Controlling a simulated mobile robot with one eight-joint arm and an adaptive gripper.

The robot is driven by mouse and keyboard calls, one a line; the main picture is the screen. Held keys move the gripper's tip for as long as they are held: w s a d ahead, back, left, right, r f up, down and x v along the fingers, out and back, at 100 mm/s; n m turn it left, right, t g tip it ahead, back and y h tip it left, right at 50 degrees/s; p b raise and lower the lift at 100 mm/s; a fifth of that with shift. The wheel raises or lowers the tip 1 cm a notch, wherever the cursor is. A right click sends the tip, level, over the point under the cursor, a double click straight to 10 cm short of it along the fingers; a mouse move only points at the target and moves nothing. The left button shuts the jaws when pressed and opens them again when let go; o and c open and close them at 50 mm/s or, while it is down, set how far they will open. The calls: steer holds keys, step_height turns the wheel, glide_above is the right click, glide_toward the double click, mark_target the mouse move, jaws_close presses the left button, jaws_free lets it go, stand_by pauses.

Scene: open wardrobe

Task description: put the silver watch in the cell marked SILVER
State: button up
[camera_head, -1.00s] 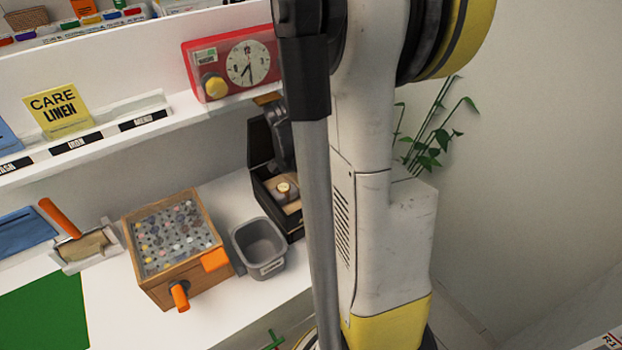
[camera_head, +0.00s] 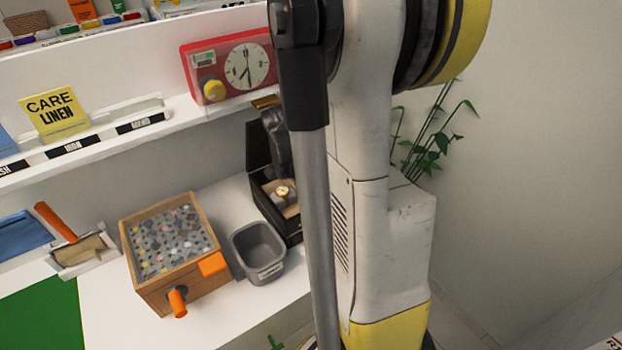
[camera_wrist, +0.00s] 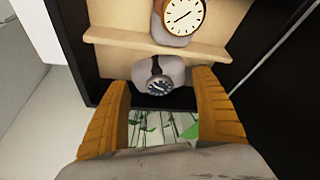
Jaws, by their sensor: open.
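A watch with a dark face and grey rim (camera_wrist: 158,86) on a dark strap sits around a grey cushion in the wrist view. It looks like the silver watch. My gripper (camera_wrist: 163,80) is open, its orange-brown fingers apart at the left and right of this cushion, with nothing clasped. A gold-rimmed watch with a white face (camera_wrist: 183,18) sits on another cushion beyond a light wooden divider (camera_wrist: 110,37). In the head view, the open dark watch box (camera_head: 287,228) shows a gold-coloured watch (camera_head: 283,191); my arm hides its right part. No SILVER marking is legible.
A grey bin (camera_head: 258,255) stands left of the box, beside a wooden case of small pieces (camera_head: 180,240) with orange handles. A red clock (camera_head: 230,68) stands on the shelf above. A plant (camera_head: 435,140) is behind my arm. White counter shows at front.

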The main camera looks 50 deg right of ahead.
steer(key=p+v, duration=0.4)
steer(key=v, duration=0.7)
steer(key=s+a+r+n+t+y, duration=0.1)
steer(key=a+r+n+t+y, duration=0.1)
steer(key=a+n, duration=0.6)
steer(key=s+a+r+n+t+y, duration=0.1)
steer(key=a+r+n+t, duration=0.3)
steer(key=a+n, duration=0.5)
steer(key=a+r+y, duration=0.1)
steer(key=a, duration=1)
steer(key=shift+s+a+t, duration=0.25)
steer(key=shift+t, duration=0.15)
